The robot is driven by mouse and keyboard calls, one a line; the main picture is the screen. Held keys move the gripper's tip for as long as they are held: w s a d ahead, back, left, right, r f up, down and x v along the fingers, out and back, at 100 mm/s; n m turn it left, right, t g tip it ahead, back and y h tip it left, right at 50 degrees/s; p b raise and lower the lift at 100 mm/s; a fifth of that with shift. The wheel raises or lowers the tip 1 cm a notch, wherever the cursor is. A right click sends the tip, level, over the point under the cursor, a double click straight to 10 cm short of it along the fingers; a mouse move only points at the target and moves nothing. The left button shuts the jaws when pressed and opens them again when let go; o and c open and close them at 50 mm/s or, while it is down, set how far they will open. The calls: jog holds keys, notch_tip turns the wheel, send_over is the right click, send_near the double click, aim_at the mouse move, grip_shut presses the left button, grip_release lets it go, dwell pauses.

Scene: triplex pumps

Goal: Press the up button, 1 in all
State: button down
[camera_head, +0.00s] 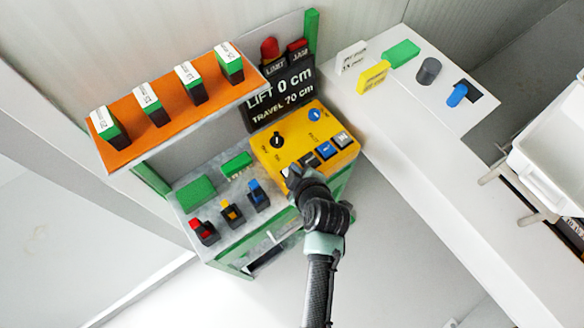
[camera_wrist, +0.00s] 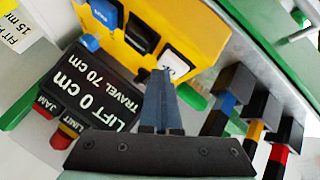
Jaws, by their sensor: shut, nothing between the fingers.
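A yellow control panel (camera_head: 300,135) carries a row of square buttons along its near edge: a white one (camera_head: 288,172), a black one (camera_head: 309,160), a blue one (camera_head: 325,149) and a pale one (camera_head: 341,138). I cannot read which is the up button. The white button (camera_wrist: 175,65) shows a dark label in the wrist view, too small to read surely. My gripper (camera_head: 293,178) is shut and empty, its tips (camera_wrist: 161,76) just beside the white button. I cannot tell whether they touch it.
A black display (camera_head: 280,95) reads LIFT 0 cm, TRAVEL 70 cm. Red, yellow and blue levers (camera_head: 231,212) stand left of my gripper. An orange shelf (camera_head: 175,100) with labelled blocks overhangs the bench. A white counter (camera_head: 440,130) stands at right; floor is clear.

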jog(key=shift+r+p, duration=0.45)
jog(key=shift+r, duration=0.25)
notch_tip(320, 180, up, 5)
jog(key=p, duration=0.4)
dwell(0.7)
